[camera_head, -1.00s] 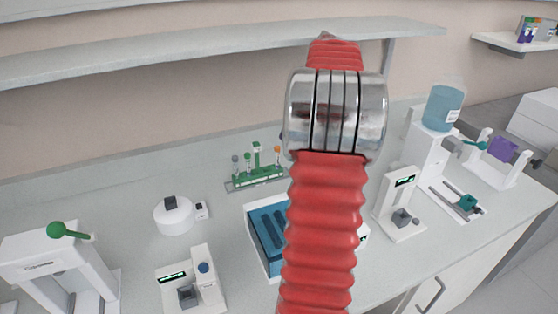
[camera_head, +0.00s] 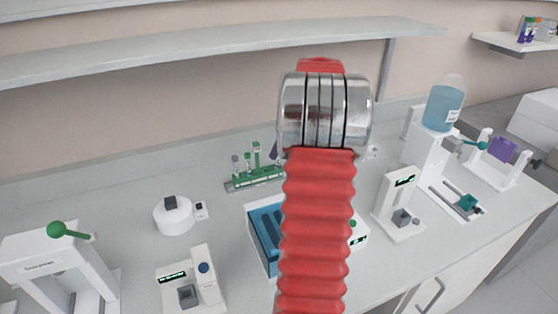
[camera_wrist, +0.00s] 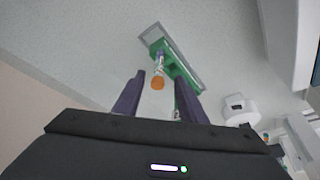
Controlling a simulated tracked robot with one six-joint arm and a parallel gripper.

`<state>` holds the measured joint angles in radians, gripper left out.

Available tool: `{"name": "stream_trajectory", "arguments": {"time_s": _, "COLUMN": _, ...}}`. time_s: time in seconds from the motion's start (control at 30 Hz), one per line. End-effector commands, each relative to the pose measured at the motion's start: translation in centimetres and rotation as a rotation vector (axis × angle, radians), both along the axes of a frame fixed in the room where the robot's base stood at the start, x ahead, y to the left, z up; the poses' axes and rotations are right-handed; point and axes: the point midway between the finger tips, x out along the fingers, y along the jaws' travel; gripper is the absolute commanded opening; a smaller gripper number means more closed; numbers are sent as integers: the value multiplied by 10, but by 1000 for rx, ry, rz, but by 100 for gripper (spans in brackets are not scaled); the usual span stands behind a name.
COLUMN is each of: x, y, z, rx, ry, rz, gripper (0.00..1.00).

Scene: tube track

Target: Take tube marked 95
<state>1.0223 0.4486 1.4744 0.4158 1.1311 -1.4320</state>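The green tube rack (camera_head: 258,180) stands on the bench near the wall, with several tubes in it, some green-capped. It also shows in the wrist view (camera_wrist: 185,72). In the wrist view an orange-capped tube (camera_wrist: 157,83) appears in the gap between my fingers; I cannot tell how far beyond the fingertips it is. My gripper (camera_wrist: 160,79) is open, its two purple fingers apart with nothing held. In the head view a purple finger shows beside the rack and my arm hides the rack's right end. No marking 95 is readable on any tube.
A blue-and-white box (camera_head: 257,258) stands in front of the rack. A round white device (camera_head: 174,217) stands to the left. White instruments stand at front left (camera_head: 189,285) and right (camera_head: 401,207). A long shelf (camera_head: 190,53) runs above the bench.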

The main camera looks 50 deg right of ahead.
Motion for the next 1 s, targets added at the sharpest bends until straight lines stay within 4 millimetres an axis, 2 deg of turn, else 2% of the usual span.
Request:
{"name": "stream_trajectory", "arguments": {"time_s": 0.23, "x": 2, "y": 0, "z": -5, "rx": 1, "ry": 0, "rz": 0, "gripper": 38}}
{"name": "stream_trajectory", "arguments": {"time_s": 0.6, "x": 20, "y": 3, "z": -45, "rx": 3, "ry": 2, "rz": 0, "gripper": 38}}
{"name": "stream_trajectory", "arguments": {"time_s": 1.0, "x": 21, "y": 2, "z": -47, "rx": 0, "ry": 0, "rz": -1, "gripper": 38}}
